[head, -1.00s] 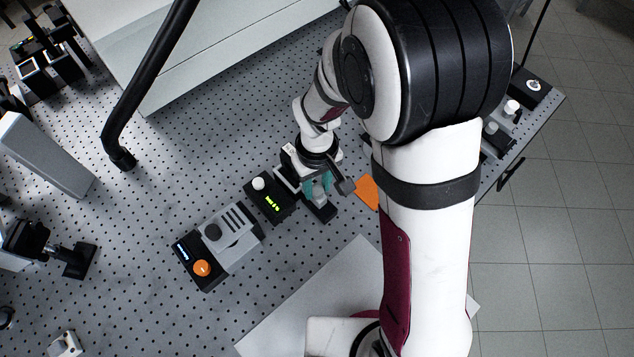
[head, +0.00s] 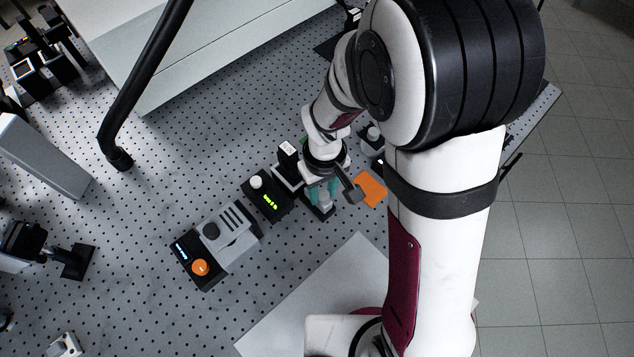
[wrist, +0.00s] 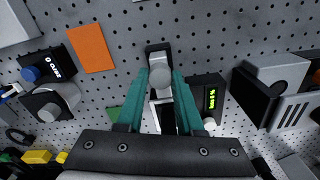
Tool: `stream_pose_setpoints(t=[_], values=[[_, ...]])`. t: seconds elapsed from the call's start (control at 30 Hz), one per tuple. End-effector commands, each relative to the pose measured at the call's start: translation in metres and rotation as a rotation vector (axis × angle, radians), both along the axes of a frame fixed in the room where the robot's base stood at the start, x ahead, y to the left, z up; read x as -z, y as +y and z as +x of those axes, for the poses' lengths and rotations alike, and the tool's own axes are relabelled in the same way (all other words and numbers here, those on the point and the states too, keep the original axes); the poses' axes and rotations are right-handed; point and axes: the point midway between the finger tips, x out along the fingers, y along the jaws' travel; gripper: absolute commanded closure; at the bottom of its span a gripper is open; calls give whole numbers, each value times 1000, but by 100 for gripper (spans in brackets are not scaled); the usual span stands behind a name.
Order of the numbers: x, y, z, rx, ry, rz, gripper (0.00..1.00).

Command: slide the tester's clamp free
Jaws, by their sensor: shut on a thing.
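The tester (head: 266,196) is a black box with a green lit display and a white knob, left of my gripper in the head view. It also shows in the wrist view (wrist: 207,92). Beside it a grey round-topped clamp piece (wrist: 160,76) stands on a narrow black base (wrist: 157,48). My gripper (wrist: 160,72) has its teal fingers shut on this grey piece, one on each side. In the head view my gripper (head: 324,192) is low over the base and partly hides the piece. Whether the piece is still seated cannot be told.
An orange plate (head: 371,190) lies right of the gripper. A grey-and-black unit with an orange knob (head: 217,246) stands left of the tester. A black device with a blue knob (wrist: 48,66) is left in the wrist view. Bare perforated table (head: 150,190) lies further left.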

Motion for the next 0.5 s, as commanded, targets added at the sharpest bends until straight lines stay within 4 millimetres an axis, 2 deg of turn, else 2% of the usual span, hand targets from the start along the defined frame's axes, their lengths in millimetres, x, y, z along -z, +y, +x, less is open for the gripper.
stream_pose_setpoints(t=[0.17, 0.2, 0.33, 0.5], values=[[1, -2, -2, 0, 7, -5, 100], [1, -3, -2, 0, 7, -5, 59], [1, -2, -2, 0, 7, -5, 36], [1, -2, -2, 0, 7, -4, 34]])
